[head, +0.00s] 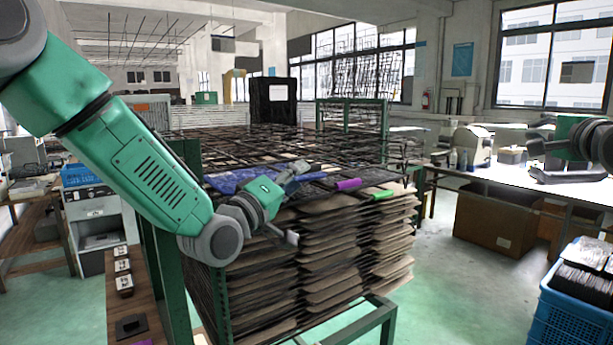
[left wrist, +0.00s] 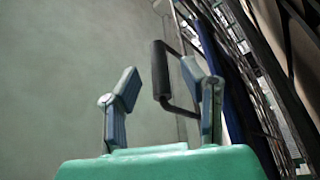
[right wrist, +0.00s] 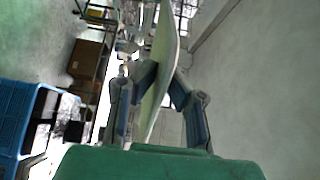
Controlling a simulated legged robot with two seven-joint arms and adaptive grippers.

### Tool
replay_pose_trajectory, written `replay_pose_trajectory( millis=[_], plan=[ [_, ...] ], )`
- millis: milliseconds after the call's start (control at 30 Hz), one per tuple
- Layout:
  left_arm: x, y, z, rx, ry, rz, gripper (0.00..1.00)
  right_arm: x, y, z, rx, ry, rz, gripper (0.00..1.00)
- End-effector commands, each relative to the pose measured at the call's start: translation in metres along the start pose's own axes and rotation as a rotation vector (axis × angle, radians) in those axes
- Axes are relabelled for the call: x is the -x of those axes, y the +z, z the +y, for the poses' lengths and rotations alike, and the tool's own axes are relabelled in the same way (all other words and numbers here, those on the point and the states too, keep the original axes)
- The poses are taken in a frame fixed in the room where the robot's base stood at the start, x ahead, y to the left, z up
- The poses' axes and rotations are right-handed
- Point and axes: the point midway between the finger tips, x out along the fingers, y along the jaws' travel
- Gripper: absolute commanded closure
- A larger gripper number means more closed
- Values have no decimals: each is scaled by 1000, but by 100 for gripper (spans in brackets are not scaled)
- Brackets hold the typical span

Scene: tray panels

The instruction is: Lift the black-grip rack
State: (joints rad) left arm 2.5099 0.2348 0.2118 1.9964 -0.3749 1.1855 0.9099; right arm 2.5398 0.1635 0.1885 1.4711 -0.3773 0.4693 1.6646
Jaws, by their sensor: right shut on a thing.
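The black-grip rack's black handle (left wrist: 160,70) stands between the fingers of my left gripper (left wrist: 160,100) in the left wrist view, with gaps to both fingers. The gripper is open. In the head view my left gripper (head: 292,180) is at the front left of the rack stack (head: 340,245); I cannot make out the black handle there.
A blue crate (head: 545,318) stands at the lower right and a white-topped workbench (head: 490,180) behind it. A brown box (head: 495,220) sits under the bench. A wooden bench (head: 150,325) is at left. Green floor (head: 450,300) is clear between stack and crate.

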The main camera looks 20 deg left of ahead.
Motion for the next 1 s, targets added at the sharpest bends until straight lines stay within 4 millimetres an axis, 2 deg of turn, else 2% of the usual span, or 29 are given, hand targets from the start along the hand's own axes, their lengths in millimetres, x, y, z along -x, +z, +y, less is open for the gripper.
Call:
replay_pose_trajectory(
  millis=[1000],
  plan=[
    [70, 9, -6, -1, -1, -6, 63, 0, -2, 24, -2, -1, 0, 100]
  ],
)
